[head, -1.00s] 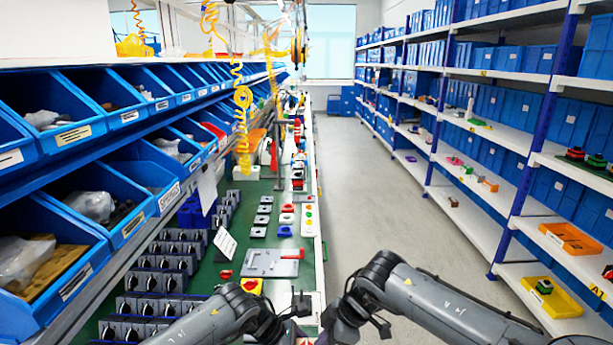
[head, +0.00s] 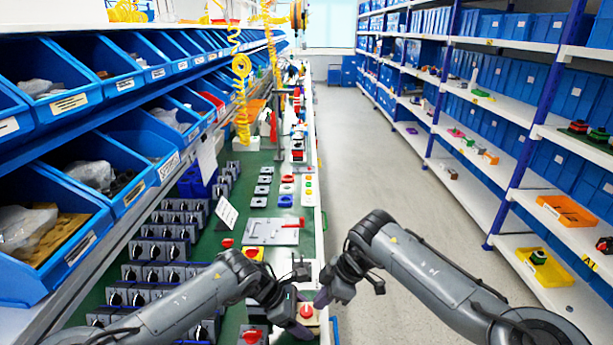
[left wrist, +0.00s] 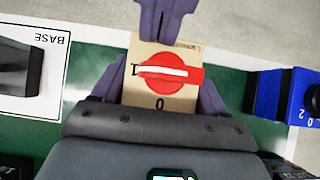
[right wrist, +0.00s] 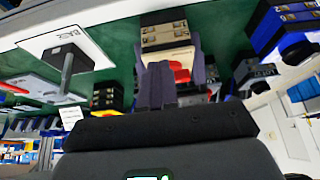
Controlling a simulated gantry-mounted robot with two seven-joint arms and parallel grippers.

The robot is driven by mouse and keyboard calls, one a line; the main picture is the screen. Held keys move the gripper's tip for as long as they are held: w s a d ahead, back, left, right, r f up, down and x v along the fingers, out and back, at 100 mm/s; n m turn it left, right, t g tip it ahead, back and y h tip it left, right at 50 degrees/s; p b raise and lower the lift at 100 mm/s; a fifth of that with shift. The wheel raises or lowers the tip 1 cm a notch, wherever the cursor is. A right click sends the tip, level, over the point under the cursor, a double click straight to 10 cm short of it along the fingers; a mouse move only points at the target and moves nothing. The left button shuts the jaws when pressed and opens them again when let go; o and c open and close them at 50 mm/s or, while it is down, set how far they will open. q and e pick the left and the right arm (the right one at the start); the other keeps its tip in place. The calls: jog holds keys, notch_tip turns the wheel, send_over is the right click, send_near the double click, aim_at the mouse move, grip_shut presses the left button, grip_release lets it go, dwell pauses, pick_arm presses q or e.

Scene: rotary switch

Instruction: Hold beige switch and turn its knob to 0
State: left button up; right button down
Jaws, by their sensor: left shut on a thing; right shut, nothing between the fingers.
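The beige switch (left wrist: 145,50) has a round red knob (left wrist: 172,73) with a white bar. In the left wrist view the bar lies level, with its left end beside the mark 1; the mark 0 is below the knob. My left gripper (head: 300,322) is shut on the switch, one finger at each side. The switch also shows in the head view (head: 309,322) and the right wrist view (right wrist: 168,57). My right gripper (head: 322,297) is shut and empty. Its fingertips (left wrist: 165,40) are close to the knob, at the switch edge opposite 0; I cannot tell whether they touch.
A plate marked BASE (left wrist: 45,60) and a blue switch (left wrist: 275,92) flank the held switch. A grey plate with a red handle (head: 270,232) and several dark switches (head: 150,272) are on the green bench. Blue bins (head: 95,190) line the left; the aisle (head: 370,180) is clear.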

jog(key=shift+w+d+r, duration=0.1)
jog(key=shift+w+d, duration=0.05)
jog(key=shift+d, duration=0.2)
dwell(0.5)
notch_tip(320, 180, up, 6)
jog(key=shift+f, duration=0.1)
dwell(0.4)
pick_arm(q)
jog(key=o, duration=1.1)
